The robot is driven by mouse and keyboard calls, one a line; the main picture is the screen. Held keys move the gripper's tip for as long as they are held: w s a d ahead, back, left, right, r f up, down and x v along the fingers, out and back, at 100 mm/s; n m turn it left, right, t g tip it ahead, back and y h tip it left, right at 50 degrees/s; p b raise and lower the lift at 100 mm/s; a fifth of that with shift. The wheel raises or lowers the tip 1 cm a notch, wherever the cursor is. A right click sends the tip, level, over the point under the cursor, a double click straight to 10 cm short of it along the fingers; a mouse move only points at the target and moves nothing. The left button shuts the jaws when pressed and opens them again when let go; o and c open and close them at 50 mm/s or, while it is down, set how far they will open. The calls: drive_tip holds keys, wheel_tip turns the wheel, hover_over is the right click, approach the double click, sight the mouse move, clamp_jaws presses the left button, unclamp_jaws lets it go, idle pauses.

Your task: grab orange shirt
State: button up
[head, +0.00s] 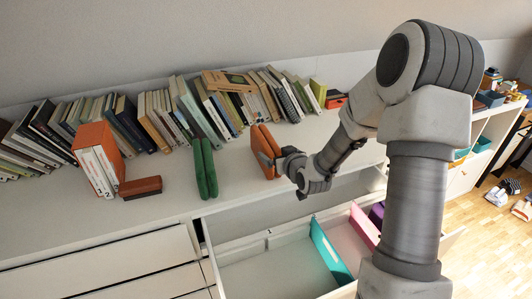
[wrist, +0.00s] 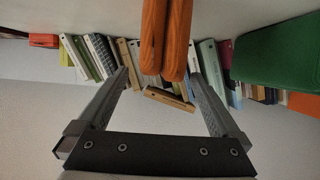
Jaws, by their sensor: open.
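The orange shirt (head: 263,150) stands upright as a folded, two-layered bundle on the white dresser top. My gripper (head: 278,164) is at its right side in the head view and partly covers it. In the wrist view the orange shirt (wrist: 166,35) comes down from the top edge, with its near end between the two fingertips. My gripper (wrist: 159,76) is open there, with a gap between the shirt and each finger.
A green folded bundle (head: 204,168) stands to the left of the shirt. Books (head: 155,118) line the wall behind. An orange-brown block (head: 140,187) and an orange box of books (head: 95,150) are further left. An open drawer (head: 270,270) with a teal divider (head: 328,252) lies below.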

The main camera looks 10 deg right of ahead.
sight(268, 146)
drive_tip(key=shift+b+x, duration=0.35)
drive_tip(key=shift+x, duration=3.5)
drive_tip(key=shift+r, duration=0.2)
drive_tip(key=shift+c, duration=0.3)
drive_tip(key=c, duration=1.4)
drive_tip(key=shift+r, duration=0.1)
